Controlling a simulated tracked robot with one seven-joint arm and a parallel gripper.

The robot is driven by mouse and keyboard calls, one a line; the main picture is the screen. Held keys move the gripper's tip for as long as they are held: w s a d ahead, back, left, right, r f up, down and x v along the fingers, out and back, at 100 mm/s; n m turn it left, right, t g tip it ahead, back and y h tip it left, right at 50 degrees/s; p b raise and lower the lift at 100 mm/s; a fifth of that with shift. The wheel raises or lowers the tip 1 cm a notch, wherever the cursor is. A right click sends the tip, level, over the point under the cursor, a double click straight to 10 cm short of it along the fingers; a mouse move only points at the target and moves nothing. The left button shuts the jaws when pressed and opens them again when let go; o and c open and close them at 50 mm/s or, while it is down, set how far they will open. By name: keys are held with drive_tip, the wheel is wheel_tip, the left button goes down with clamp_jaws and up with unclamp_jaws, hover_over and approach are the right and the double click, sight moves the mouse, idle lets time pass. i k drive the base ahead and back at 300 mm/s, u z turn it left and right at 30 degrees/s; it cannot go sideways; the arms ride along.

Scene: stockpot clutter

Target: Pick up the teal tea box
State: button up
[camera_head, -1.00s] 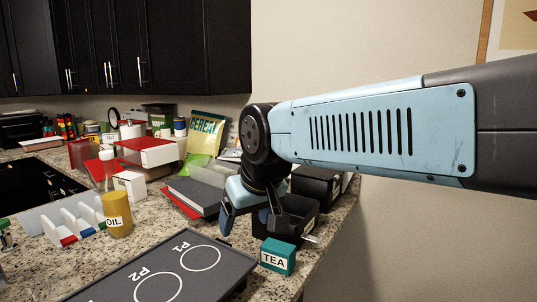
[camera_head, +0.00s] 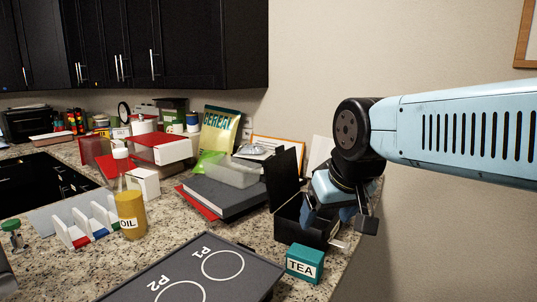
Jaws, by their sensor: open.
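The teal tea box (camera_head: 305,263) stands on the granite counter near its right edge, with a white "TEA" label facing me. It is beside the right corner of a dark tray marked P1 and P2 (camera_head: 225,290). My gripper (camera_head: 340,228) is open, with its fingers pointing down. In the picture it is above and to the right of the tea box, in front of a black open box (camera_head: 287,226). I see nothing held in it. Whether its fingertips reach into the black box I cannot tell.
An oil bottle (camera_head: 131,212) stands left of the tray, near a white rack (camera_head: 75,228). Dark and red books (camera_head: 225,196) lie behind the tray under a clear container (camera_head: 232,171). The counter's right edge is close to the tea box.

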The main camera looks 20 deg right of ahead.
sight(307, 263)
drive_tip(key=u, duration=0.1)
drive_tip(key=k, duration=1.85)
drive_tip(key=z, duration=0.55)
drive_tip(key=i, duration=1.05)
drive_tip(key=u, duration=0.1)
